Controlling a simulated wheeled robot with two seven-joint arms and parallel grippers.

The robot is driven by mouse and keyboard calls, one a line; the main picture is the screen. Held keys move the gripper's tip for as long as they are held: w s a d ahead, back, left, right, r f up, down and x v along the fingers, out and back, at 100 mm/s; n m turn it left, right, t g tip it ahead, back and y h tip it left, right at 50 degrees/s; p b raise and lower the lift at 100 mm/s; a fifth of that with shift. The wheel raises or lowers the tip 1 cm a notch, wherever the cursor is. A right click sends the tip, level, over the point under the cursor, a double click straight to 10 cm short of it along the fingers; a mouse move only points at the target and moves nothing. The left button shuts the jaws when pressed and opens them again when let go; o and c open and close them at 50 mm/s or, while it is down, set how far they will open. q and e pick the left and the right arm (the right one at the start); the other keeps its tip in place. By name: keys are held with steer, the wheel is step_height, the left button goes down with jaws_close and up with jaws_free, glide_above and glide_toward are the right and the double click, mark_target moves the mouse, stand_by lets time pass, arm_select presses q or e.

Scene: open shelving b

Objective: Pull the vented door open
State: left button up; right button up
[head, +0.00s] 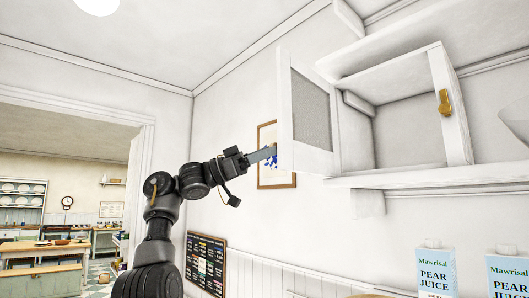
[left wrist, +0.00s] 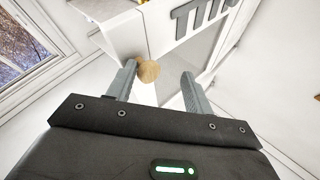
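A white door with a grey vented panel (head: 311,112) stands open at the left end of the wall cabinet in the head view. Its panel (left wrist: 183,58) also shows in the left wrist view. My left gripper (head: 268,153) is at the door's left edge, low down. In the left wrist view, my left gripper (left wrist: 159,75) has its fingers apart, with a round tan knob (left wrist: 149,71) between them, close to the left finger. Whether that finger touches the knob is unclear. The knob is hidden in the head view. My right gripper is out of view.
A second white door (head: 449,103) with a brass handle stands open at the cabinet's right. A white shelf (head: 430,177) runs below. Pear juice cartons (head: 436,272) stand at lower right. A framed picture (head: 277,177) hangs behind my gripper.

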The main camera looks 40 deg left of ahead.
arm_select(q)
steer(key=b+v, duration=0.2)
steer(key=v, duration=0.9)
steer(key=shift+w, duration=0.1)
